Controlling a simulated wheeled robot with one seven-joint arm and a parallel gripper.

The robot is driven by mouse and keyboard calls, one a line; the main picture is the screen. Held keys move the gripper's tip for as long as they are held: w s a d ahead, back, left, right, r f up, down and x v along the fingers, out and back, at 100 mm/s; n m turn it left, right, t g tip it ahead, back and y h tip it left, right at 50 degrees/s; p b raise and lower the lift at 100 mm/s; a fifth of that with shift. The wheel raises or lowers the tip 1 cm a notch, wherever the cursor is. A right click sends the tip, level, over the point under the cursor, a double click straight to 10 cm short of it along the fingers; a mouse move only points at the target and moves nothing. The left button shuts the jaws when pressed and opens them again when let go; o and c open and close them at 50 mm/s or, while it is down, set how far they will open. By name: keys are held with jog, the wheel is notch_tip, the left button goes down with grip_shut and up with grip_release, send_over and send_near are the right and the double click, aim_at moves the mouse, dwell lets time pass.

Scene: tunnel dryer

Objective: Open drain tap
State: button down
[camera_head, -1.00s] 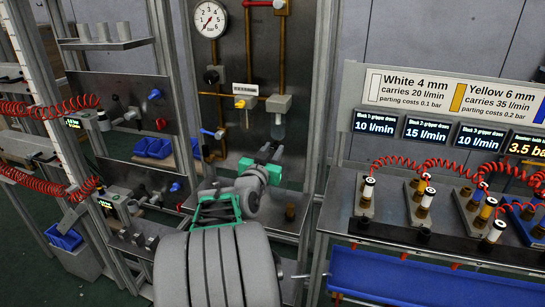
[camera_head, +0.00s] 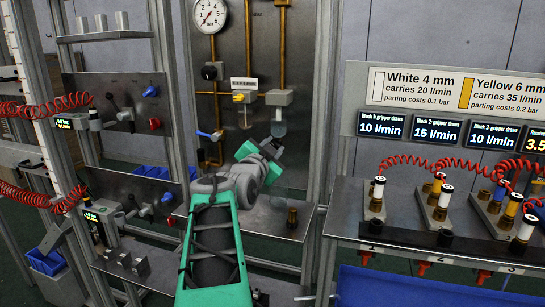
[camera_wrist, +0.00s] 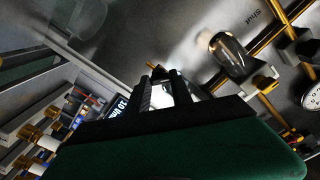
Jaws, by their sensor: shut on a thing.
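A clear filter bowl (camera_head: 279,129) hangs under a grey block (camera_head: 279,98) on the back panel. My gripper (camera_head: 272,146) is right at the bottom of this bowl, its green body tilted below it. The wrist view shows the two dark fingers (camera_wrist: 161,90) close together, with a pale piece between them. It appears to be the drain tap at the bowl's foot, but the fingers hide most of it, and I cannot tell which way it is turned. A glassy bowl (camera_wrist: 228,52) also shows beyond the fingers in the wrist view.
A pressure gauge (camera_head: 210,15), a yellow valve (camera_head: 239,98) and a blue-handled lever (camera_head: 209,135) are on the same panel. The bench (camera_head: 345,210) with gripper stations and red coiled hoses is at right.

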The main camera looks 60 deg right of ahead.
dwell(0.3)
jog(key=c, duration=1.1)
grip_release()
jog(key=shift+c, duration=0.2)
jog(key=s+a, duration=0.1)
jog(key=a, duration=0.6)
jog(key=shift+a+b, duration=0.4)
jog(key=shift+s, duration=0.1)
